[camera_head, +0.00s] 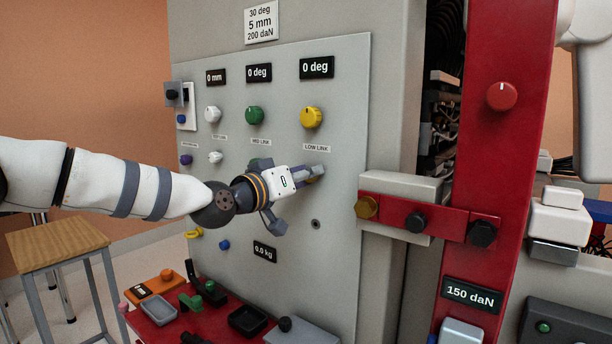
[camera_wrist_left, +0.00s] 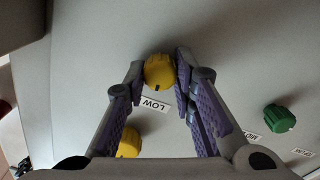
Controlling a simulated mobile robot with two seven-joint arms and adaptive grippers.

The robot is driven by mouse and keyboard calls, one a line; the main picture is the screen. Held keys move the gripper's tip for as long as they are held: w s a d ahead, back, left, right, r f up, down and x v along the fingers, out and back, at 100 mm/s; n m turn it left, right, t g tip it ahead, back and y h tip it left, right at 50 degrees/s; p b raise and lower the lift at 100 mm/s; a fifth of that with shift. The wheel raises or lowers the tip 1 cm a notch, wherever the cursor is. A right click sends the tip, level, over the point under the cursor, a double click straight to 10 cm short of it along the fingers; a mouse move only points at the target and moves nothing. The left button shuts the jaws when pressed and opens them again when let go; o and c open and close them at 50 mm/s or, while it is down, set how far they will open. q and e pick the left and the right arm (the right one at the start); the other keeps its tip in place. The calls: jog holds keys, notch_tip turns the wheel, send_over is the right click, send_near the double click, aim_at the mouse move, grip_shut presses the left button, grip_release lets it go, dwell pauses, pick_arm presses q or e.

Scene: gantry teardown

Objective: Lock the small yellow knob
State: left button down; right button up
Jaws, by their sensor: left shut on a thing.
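The small yellow knob (camera_wrist_left: 160,72) is on the panel below the LOW LINK label, and in the wrist view it sits between my left fingertips. In the head view it is mostly hidden behind the gripper. My left gripper (camera_head: 314,174) is shut on it, one finger on each side. The larger yellow knob (camera_head: 311,117) is above the LOW LINK label (camera_head: 316,148), clear of the gripper. It also shows in the wrist view (camera_wrist_left: 130,142). My right gripper is out of view.
Green (camera_head: 254,115) and white (camera_head: 212,114) knobs stand to the left on the grey panel (camera_head: 344,75). A red column (camera_head: 505,60) with a crossbar and dark knobs is at the right. A red shelf with trays (camera_head: 247,320) lies below. A wooden stool (camera_head: 57,243) is at left.

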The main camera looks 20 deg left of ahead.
pick_arm(q)
jog(key=shift+f+n+b, duration=0.15)
jog(key=shift+n+b, duration=0.5)
jog(key=shift+n, duration=3.35)
jog(key=shift+f+n+b, duration=0.1)
jog(key=shift+n+b, duration=0.55)
jog(key=shift+n, duration=3.35)
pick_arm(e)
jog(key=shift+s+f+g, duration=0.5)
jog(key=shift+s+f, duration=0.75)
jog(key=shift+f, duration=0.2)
pick_arm(q)
jog(key=c, duration=1.3)
grip_release()
jog(key=shift+c, duration=0.2)
jog(key=shift+s+a, duration=0.1)
